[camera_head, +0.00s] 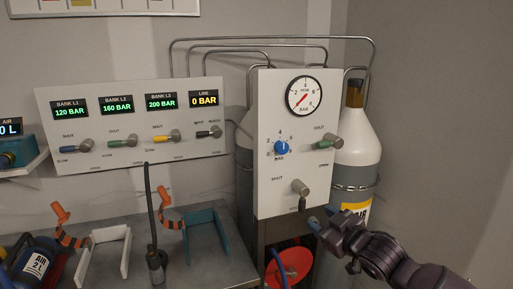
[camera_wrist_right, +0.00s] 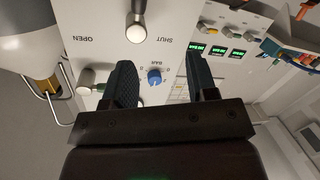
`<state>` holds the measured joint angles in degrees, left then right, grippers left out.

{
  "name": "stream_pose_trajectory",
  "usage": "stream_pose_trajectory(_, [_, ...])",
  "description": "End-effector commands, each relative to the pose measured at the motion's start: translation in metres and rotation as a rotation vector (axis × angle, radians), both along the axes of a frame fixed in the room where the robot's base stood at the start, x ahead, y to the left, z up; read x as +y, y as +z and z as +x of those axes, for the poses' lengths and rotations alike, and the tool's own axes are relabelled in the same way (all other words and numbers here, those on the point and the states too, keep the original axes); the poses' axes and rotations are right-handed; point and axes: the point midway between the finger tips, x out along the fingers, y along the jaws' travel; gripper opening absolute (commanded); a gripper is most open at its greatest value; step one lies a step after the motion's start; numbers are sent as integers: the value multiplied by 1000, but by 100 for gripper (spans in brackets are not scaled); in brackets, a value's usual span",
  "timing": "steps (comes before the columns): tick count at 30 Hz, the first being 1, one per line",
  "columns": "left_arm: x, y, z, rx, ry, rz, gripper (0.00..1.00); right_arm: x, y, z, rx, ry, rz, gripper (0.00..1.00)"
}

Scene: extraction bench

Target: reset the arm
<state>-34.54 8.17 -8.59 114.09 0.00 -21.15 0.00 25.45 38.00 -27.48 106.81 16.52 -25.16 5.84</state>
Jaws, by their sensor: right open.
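My right gripper (camera_head: 318,222) is in front of the lower edge of the white regulator panel (camera_head: 268,120), just below the grey lower lever (camera_head: 300,187). Its two dark fingers stand apart in the right wrist view (camera_wrist_right: 162,75), with nothing held between them. The blue knob (camera_wrist_right: 154,77) shows beyond the gap between the fingers, on the panel. It also shows in the head view (camera_head: 281,148). Whether the right gripper touches the panel or lever cannot be told. My left gripper is not in view.
A gas cylinder (camera_head: 357,138) stands right of and behind the panel. A bank panel (camera_head: 130,158) with several displays and levers is on the left. The bench (camera_head: 203,268) carries two brackets and a small cylinder (camera_head: 35,262). A red reel (camera_head: 290,262) sits below the panel. The far right is clear.

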Motion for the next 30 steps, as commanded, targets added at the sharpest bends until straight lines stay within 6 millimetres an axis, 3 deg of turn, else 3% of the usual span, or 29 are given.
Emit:
stream_pose_trajectory(14, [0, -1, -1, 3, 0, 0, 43, -47, -135, -109, 104, -237, 80, 53])
stream_pose_trajectory(20, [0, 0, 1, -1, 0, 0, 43, -75, -192, -171, 216, -372, 117, 53])
stream_pose_trajectory(24, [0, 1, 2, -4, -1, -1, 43, -92, -232, -223, 317, -469, 142, 53])
stream_pose_trajectory(30, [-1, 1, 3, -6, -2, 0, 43, -106, -277, -293, 455, -573, 170, 53])
